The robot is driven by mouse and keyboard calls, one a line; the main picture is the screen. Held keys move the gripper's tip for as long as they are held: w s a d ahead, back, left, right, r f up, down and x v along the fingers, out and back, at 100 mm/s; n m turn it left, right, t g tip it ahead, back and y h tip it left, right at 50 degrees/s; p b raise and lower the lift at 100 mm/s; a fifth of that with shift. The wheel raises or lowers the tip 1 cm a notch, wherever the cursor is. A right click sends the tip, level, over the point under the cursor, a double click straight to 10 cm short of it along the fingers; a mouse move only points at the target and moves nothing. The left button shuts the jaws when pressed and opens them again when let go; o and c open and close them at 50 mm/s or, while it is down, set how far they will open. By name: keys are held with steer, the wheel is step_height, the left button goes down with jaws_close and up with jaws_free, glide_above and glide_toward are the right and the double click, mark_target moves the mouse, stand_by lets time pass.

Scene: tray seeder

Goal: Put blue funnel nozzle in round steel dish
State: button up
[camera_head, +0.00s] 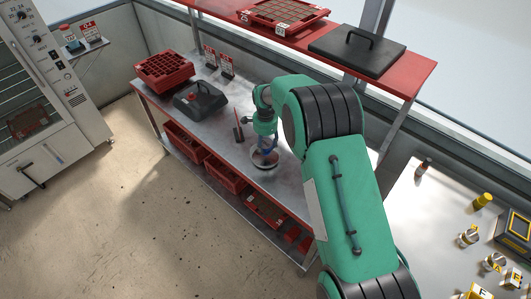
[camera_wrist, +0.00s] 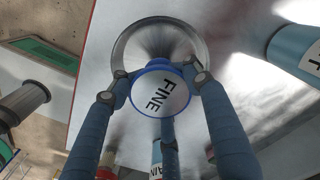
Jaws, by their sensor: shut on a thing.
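The blue funnel nozzle has a blue rim and a white top marked FINE (camera_wrist: 160,94) in the wrist view. My gripper (camera_wrist: 160,82) is shut on it, with its blue fingers around the rim. The round steel dish (camera_wrist: 125,42) lies just beyond the nozzle, and the nozzle covers its near part. In the head view, my gripper (camera_head: 265,141) points down at the dish (camera_head: 264,167) on the steel bench. The nozzle (camera_head: 266,152) shows as a small blue patch over the dish. I cannot tell whether nozzle and dish touch.
A thin red-tipped item (camera_head: 238,128) stands close left of my gripper. A red shelf (camera_head: 400,66) runs above the bench. A blue labelled object (camera_wrist: 295,52) is at right.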

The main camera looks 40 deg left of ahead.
mark_target(266, 152)
steer(key=shift+f, duration=0.1)
steer(key=shift+f+b, duration=0.4)
steer(key=shift+f, duration=1.25)
steer(key=shift+f, duration=0.15)
steer(key=o, duration=1.3)
step_height(266, 152, up, 12)
steer(key=shift+r+p, duration=0.15)
steer(key=shift+p, duration=0.85)
